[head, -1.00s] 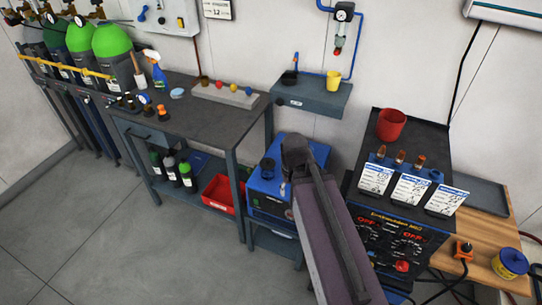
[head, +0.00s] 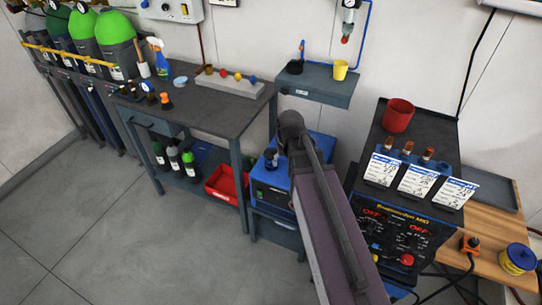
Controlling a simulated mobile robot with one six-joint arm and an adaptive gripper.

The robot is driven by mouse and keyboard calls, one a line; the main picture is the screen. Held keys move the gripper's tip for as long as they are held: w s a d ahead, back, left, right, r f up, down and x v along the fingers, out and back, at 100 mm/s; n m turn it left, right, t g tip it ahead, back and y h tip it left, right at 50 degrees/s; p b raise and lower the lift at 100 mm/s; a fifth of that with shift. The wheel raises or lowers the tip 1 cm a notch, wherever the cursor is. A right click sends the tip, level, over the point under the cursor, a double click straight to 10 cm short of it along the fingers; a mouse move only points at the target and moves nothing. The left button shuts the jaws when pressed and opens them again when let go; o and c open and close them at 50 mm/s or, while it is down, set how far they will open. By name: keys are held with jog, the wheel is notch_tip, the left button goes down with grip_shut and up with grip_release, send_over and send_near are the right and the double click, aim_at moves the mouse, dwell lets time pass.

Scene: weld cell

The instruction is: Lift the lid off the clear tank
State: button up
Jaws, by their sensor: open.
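I cannot make out a clear tank or its lid for certain in the head view. A small dark, round-topped item (head: 271,157) stands on the left side of a blue unit (head: 268,192); it is too small to tell whether it is a lid. My arm reaches up from the bottom edge and covers part of the blue unit's top. My gripper does not show; the end of the arm is hidden behind the visible arm links.
A dark workbench (head: 215,120) stands left, with a red tray (head: 222,196) below. A welding machine (head: 400,232) with cards and a red cup (head: 398,115) stands right. Floor at left is clear.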

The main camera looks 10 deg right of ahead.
aim_at(272, 149)
jog(key=w+f+n+t+b, duration=0.1)
jog(key=w+f+t+b, duration=0.1)
jog(key=w, duration=1.3)
jog(key=shift+w+d+t+b, duration=0.35)
jog(key=shift+d+t, duration=0.1)
jog(key=shift+t, duration=0.05)
jog(key=shift+f, duration=0.15)
jog(key=b+x, duration=0.8)
jog(key=shift+a+f, duration=0.15)
jog(key=shift+f, duration=0.1)
jog(key=shift+w+f, duration=0.1)
jog(key=shift+b+x, duration=2.4)
jog(key=shift+x, duration=0.05)
jog(key=shift+a, duration=0.2)
jog(key=c, duration=1)
